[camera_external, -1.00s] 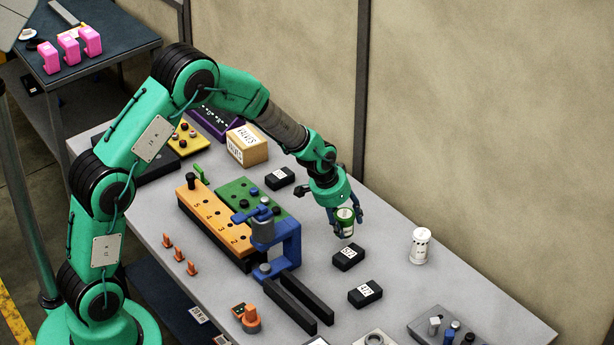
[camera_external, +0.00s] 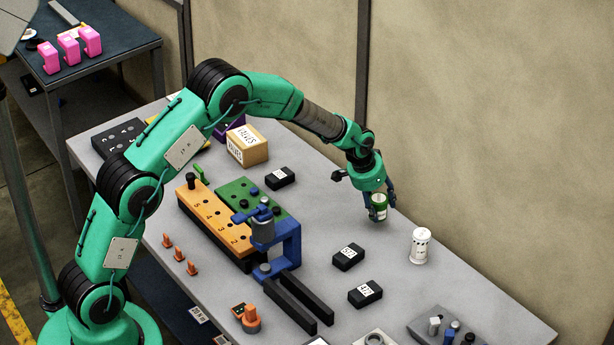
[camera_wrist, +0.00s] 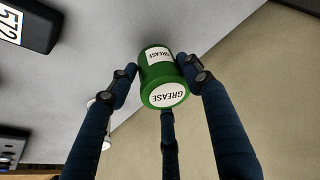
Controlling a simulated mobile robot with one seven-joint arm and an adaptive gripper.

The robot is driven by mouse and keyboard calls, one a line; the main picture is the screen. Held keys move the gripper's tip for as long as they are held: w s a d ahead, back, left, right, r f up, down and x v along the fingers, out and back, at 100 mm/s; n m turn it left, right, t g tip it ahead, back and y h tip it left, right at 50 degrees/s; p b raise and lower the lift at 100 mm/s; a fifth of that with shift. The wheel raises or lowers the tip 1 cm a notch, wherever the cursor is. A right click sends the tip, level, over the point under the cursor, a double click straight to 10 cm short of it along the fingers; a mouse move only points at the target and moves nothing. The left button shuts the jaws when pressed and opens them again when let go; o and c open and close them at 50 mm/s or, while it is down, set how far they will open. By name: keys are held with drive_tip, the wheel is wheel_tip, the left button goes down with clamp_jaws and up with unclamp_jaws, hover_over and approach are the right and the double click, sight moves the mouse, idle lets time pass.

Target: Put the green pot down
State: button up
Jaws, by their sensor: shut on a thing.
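The green pot (camera_external: 379,207), a small green cylinder with white GREASE labels, is held in my gripper (camera_external: 379,205). In the wrist view the pot (camera_wrist: 161,78) sits between the dark blue fingers of my gripper (camera_wrist: 163,85), which are shut on its sides. A third finger shows below it. In the external view the pot is near the back edge of the grey table (camera_external: 440,290), left of the white canister. I cannot tell whether its bottom touches the table.
A white canister (camera_external: 420,247) stands to the right. Two black labelled blocks (camera_external: 348,257) (camera_external: 365,293) lie nearer the front. A blue clamp (camera_external: 285,240) with orange and green hole blocks stands left. The wall (camera_external: 490,120) rises behind the table.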

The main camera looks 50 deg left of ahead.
sight(378, 214)
idle(0.3)
drive_tip(key=shift+f+b, duration=0.3)
drive_tip(key=shift+f, duration=1.45)
drive_tip(key=shift+f, duration=0.15)
drive_tip(key=o, duration=1.3)
drive_tip(key=shift+c, duration=0.2)
drive_tip(key=p+v, duration=0.1)
drive_tip(key=v, duration=1.1)
drive_tip(key=shift+p, duration=0.3)
drive_tip(key=shift+a, duration=0.1)
